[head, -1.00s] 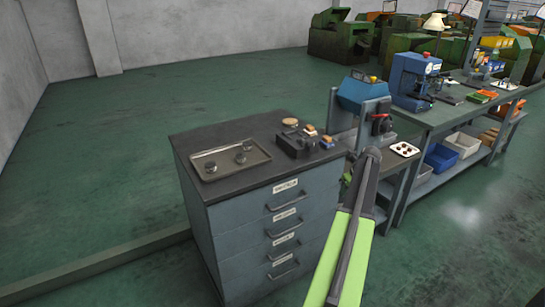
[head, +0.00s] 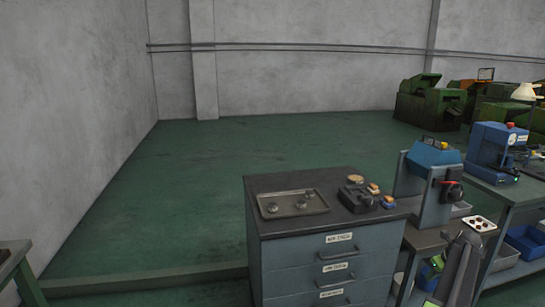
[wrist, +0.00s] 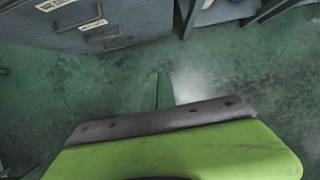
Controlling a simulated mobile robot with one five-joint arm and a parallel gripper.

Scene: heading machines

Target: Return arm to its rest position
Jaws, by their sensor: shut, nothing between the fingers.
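My arm, green and dark grey, shows at the lower right of the head view, partly cut off by the bottom edge. My gripper (head: 464,242), at its narrow grey end, is small and dark there. It is shut with nothing held, in front of the side table by the blue machine. In the wrist view a broad green part of mine with a grey bolted edge fills the bottom, over green floor.
A grey drawer cabinet (head: 322,248) bears a metal tray (head: 306,203) with small parts. A blue machine (head: 433,154) stands right of it, then a workbench (head: 507,190). A table corner (head: 14,256) shows at lower left. Floor behind the cabinet (head: 230,152) is clear.

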